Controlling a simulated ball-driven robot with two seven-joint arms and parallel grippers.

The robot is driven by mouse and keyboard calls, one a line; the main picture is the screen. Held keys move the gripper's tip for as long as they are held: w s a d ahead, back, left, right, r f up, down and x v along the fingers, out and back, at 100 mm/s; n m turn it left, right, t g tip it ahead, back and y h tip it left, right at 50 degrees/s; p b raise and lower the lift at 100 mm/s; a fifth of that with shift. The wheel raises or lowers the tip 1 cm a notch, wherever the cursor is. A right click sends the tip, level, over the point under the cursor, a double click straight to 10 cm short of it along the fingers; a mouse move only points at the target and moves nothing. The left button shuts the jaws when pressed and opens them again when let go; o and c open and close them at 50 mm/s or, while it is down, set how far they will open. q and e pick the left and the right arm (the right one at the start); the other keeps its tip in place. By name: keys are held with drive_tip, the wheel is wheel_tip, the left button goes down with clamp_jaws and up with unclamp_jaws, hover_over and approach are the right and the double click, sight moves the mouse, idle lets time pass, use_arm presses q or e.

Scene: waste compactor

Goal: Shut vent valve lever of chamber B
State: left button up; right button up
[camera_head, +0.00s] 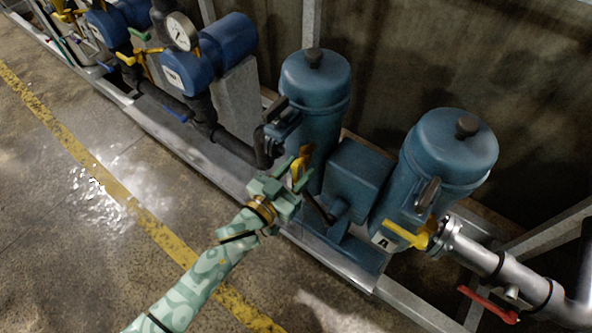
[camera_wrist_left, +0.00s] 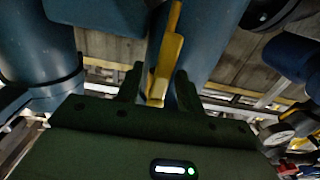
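The vent valve lever (camera_head: 300,167) of chamber B is yellow and sits low on the front of the left blue chamber (camera_head: 315,90). In the left wrist view the yellow lever (camera_wrist_left: 166,60) runs down between the two fingers, with gaps visible beside it. My left gripper (camera_head: 293,176) is open around the lever's end; its fingers (camera_wrist_left: 158,88) stand apart. Whether either finger touches the lever I cannot tell. The lever's pivot is partly hidden in the head view. My right gripper is in neither view.
The right blue chamber (camera_head: 452,150), labelled A, has its own yellow lever (camera_head: 405,235). A red lever (camera_head: 488,304) hangs by a silver pipe (camera_head: 500,268). Blue pumps and a gauge (camera_head: 182,32) stand at the left. The concrete floor (camera_head: 60,200) in front is clear.

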use_arm(q)
clamp_jaws()
